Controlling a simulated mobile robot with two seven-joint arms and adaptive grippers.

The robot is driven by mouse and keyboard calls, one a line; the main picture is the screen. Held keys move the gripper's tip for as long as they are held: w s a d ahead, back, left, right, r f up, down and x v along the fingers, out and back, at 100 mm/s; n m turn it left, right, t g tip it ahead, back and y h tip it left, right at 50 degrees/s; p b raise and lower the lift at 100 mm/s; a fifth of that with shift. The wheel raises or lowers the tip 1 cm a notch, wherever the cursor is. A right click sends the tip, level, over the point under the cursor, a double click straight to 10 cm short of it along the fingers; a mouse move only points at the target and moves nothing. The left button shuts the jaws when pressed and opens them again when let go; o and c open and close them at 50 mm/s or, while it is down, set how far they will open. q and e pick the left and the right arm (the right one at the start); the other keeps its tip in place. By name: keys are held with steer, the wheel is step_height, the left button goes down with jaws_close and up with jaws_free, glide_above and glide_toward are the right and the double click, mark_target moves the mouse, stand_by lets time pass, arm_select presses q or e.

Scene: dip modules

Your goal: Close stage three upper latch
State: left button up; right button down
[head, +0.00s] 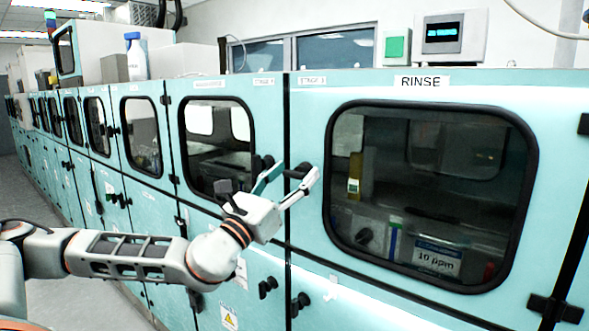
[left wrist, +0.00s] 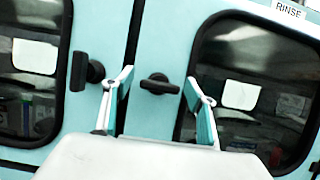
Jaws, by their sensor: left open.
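The RINSE door (head: 565,150) has a dark upper latch (head: 300,170) at its left edge, partly hidden by my gripper. In the left wrist view this latch (left wrist: 160,84) has its handle lying roughly horizontal. A small label (head: 312,80) above the door is too small to read surely. My left gripper (head: 289,178) is open in front of the latch. In the left wrist view its fingers (left wrist: 160,90) stand on either side of the latch, with nothing held; contact cannot be told. My right gripper is not in view.
The neighbouring door's upper latch (left wrist: 84,70) stands close to the left finger, its handle upright. Lower latches (head: 268,287) (head: 300,303) sit below my arm. The RINSE window (head: 440,180) has a raised black frame. More teal cabinets run off to the left.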

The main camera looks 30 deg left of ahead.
arm_select(q)
steer(key=shift+w+r, duration=0.15)
steer(key=shift+w, duration=0.2)
steer(key=c, duration=1.1)
